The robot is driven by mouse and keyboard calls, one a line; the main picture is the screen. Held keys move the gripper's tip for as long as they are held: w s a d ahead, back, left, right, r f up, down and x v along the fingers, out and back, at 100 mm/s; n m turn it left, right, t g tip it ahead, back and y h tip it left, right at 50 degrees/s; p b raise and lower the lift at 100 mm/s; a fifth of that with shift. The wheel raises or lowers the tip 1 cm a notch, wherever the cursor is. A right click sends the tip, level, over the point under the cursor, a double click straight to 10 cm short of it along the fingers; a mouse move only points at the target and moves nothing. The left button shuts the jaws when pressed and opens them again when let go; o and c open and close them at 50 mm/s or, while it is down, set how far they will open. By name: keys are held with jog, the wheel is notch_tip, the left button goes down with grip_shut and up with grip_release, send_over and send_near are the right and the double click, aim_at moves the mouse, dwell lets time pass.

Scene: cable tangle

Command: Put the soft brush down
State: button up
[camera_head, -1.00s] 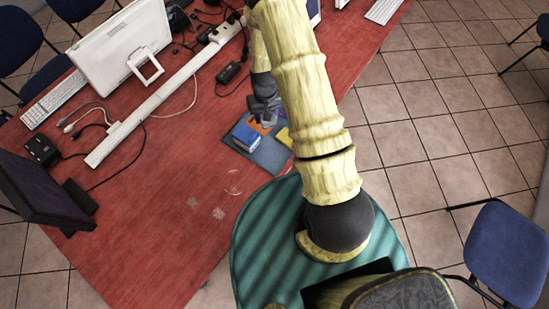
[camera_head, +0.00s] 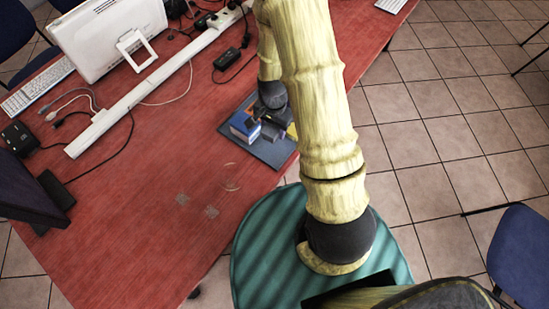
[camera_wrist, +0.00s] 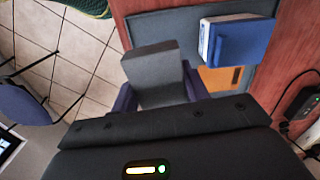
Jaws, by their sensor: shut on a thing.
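My gripper (camera_wrist: 158,94) is shut on a grey block-like thing (camera_wrist: 153,68), which I take for the soft brush. Its purple fingers sit on either side of it. In the head view my gripper (camera_head: 268,120) is low over a dark blue-grey mat or tray (camera_head: 268,153) at the table's edge. The mat also shows in the wrist view (camera_wrist: 165,27). I cannot tell whether the brush touches the mat. A blue block with a pale side (camera_wrist: 240,40) lies on the mat beside it. An orange patch (camera_wrist: 222,77) is partly hidden below the block.
A yellow thing (camera_head: 292,131) is at the mat's right, partly hidden by my arm. A black adapter (camera_head: 228,59), cables and a white power strip (camera_head: 120,105) lie farther back. Tiled floor lies right of the table.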

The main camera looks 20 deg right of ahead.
jog(key=shift+s+f+m, duration=0.25)
jog(key=shift+f+m, duration=0.15)
jog(key=shift+f, duration=0.05)
jog(key=shift+s+r, duration=0.1)
send_over(274, 152)
jog(key=shift+f, duration=2.95)
jog(key=shift+f+p, duration=0.4)
jog(key=shift+f, duration=1.65)
